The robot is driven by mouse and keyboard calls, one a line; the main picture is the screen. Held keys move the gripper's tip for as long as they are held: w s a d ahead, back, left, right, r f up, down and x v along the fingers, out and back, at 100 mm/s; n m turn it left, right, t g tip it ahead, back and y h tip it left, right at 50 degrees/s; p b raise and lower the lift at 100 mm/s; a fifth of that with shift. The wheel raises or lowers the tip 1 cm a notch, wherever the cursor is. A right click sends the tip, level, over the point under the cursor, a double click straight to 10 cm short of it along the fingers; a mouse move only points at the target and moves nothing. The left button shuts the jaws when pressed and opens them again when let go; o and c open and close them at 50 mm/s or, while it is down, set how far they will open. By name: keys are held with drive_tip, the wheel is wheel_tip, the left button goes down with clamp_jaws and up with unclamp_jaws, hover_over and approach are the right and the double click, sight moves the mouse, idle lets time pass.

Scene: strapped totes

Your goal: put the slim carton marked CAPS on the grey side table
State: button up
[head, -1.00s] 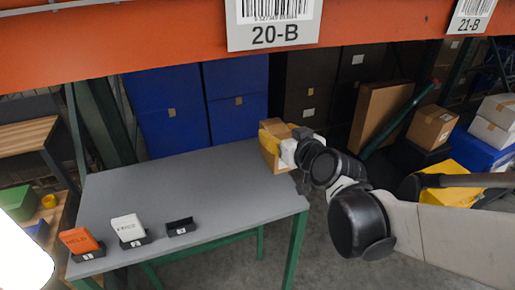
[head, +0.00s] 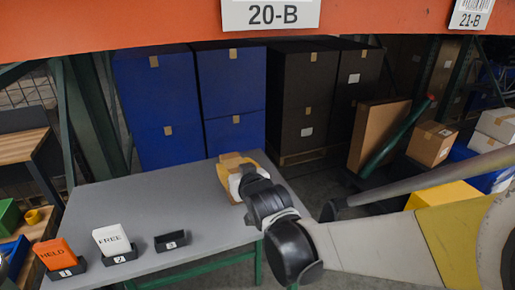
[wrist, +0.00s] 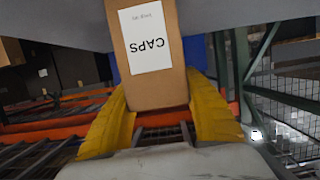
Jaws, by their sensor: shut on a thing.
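The slim brown carton (wrist: 160,90) with a white CAPS label is between the yellow fingers of my gripper (wrist: 160,115) in the wrist view. The gripper is shut on it. In the head view the carton (head: 232,160) shows above the right part of the grey side table (head: 170,185), partly hidden by my gripper (head: 238,182). I cannot tell whether its base touches the tabletop.
Along the table's front left stand an orange HELD card (head: 56,253), a white FREE card (head: 112,240) and an empty black holder (head: 171,241) marked 3. Blue totes (head: 230,95) and black totes (head: 305,95) stand behind. The tabletop's middle is clear.

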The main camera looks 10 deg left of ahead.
drive_tip(key=shift+r, duration=0.15)
drive_tip(key=o, duration=1.4)
drive_tip(key=shift+c, duration=0.2)
drive_tip(key=shift+s+r, duration=0.1)
drive_tip(key=p+v, duration=0.5)
drive_tip(key=v, duration=0.7)
drive_tip(key=s+d+m+g+h, duration=0.25)
drive_tip(key=d+h, duration=0.25)
drive_tip(key=d, duration=1.3)
drive_tip(key=s+d+f+m+g+h, duration=0.2)
drive_tip(key=s+d+m+g, duration=0.1)
drive_tip(key=s+d, duration=0.7)
drive_tip(key=shift+s+d+m+h, duration=0.3)
drive_tip(key=shift+s+d+m, duration=0.1)
drive_tip(key=shift+d, duration=0.85)
